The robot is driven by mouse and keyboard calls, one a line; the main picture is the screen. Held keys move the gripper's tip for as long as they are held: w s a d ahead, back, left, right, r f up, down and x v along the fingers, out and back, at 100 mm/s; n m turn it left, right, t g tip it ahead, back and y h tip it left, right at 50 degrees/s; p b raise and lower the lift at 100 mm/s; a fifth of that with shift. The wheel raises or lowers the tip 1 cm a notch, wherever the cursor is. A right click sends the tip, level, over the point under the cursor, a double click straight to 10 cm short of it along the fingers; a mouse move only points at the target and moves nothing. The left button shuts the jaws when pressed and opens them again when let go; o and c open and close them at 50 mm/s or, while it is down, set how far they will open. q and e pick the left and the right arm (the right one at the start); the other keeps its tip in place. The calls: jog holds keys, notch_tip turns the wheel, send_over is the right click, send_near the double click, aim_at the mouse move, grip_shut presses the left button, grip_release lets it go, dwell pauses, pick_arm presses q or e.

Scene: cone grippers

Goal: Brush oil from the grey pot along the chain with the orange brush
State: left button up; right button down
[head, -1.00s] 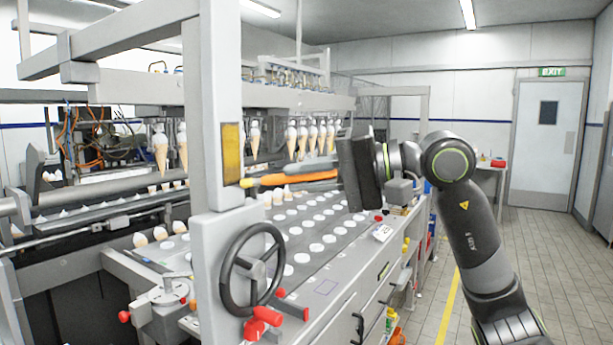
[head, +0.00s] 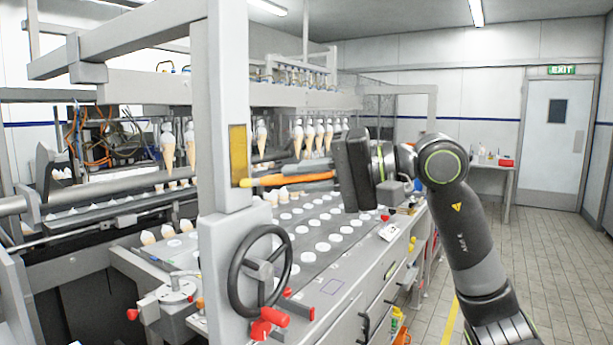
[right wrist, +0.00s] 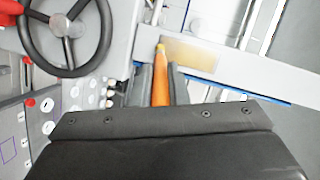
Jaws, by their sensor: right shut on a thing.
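My right gripper (head: 318,172) is shut on the orange brush (head: 290,179), which lies level and points left. Its yellowish tip ends beside the lower edge of the yellow strip on the machine's front post; I cannot tell whether they touch. In the right wrist view the orange brush (right wrist: 161,90) lies between the two dark fingers of the right gripper (right wrist: 160,84), its tip pointing away over the pale post and the yellow strip. I cannot make out the grey pot or the chain. My left gripper is not in view.
The post (head: 225,110) stands close to the brush, with a black handwheel (head: 260,270) and red knobs (head: 268,322) below. A conveyor (head: 330,215) with white discs and cones (head: 168,150) lies behind. The tiled floor (head: 540,260) at right is clear.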

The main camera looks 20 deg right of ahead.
jog(key=shift+s+r+p, duration=0.15)
jog(key=shift+r+p, duration=0.75)
jog(key=shift+r, duration=0.65)
jog(key=shift+f+b, duration=1.4)
jog(key=shift+f, duration=0.25)
jog(key=shift+r+p, duration=1.2)
jog(key=shift+r, duration=0.5)
notch_tip(320, 180, down, 3)
jog(key=b, duration=0.3)
jog(key=shift+f, duration=0.15)
